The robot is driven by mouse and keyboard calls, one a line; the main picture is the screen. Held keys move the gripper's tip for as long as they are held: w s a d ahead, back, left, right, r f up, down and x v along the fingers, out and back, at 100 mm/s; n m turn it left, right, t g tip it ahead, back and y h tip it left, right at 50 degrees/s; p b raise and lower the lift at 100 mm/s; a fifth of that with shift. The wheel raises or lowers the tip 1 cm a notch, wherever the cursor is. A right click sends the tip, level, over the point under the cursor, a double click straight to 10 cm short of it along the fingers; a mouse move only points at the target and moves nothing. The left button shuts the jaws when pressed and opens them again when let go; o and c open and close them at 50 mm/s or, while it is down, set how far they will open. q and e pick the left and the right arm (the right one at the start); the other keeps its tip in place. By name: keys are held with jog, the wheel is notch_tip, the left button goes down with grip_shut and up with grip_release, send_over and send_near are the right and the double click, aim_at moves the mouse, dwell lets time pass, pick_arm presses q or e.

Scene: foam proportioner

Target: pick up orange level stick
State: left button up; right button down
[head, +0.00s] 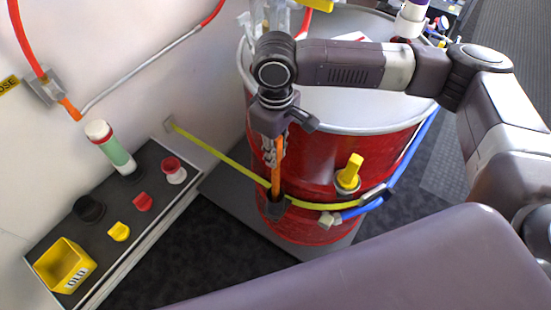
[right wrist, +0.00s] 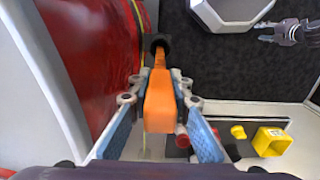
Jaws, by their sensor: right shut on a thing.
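The orange level stick (head: 277,165) hangs upright in front of the red drum in the head view, with a black piece at its lower end. My right gripper (head: 272,150) is above it, shut on its upper part. In the right wrist view the orange stick (right wrist: 160,100) lies between the two blue-padded fingers of my right gripper (right wrist: 160,90). The black end points away from the camera. I cannot tell whether the black end touches the drum or the yellow strap. A dark gripper, seemingly my left gripper (right wrist: 288,32), shows small at the upper right of the right wrist view.
The red drum (head: 318,150) has a pale rim, a yellow strap (head: 225,157), a blue hose (head: 400,165) and a yellow-capped fitting (head: 350,172). At left, a dark shelf (head: 150,190) bears a green-white bottle (head: 115,150), coloured knobs and a yellow box (head: 65,265).

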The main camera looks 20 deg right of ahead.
notch_tip(320, 180, up, 18)
jog(key=shift+f, duration=0.25)
notch_tip(320, 180, up, 12)
jog(key=p, duration=1.6)
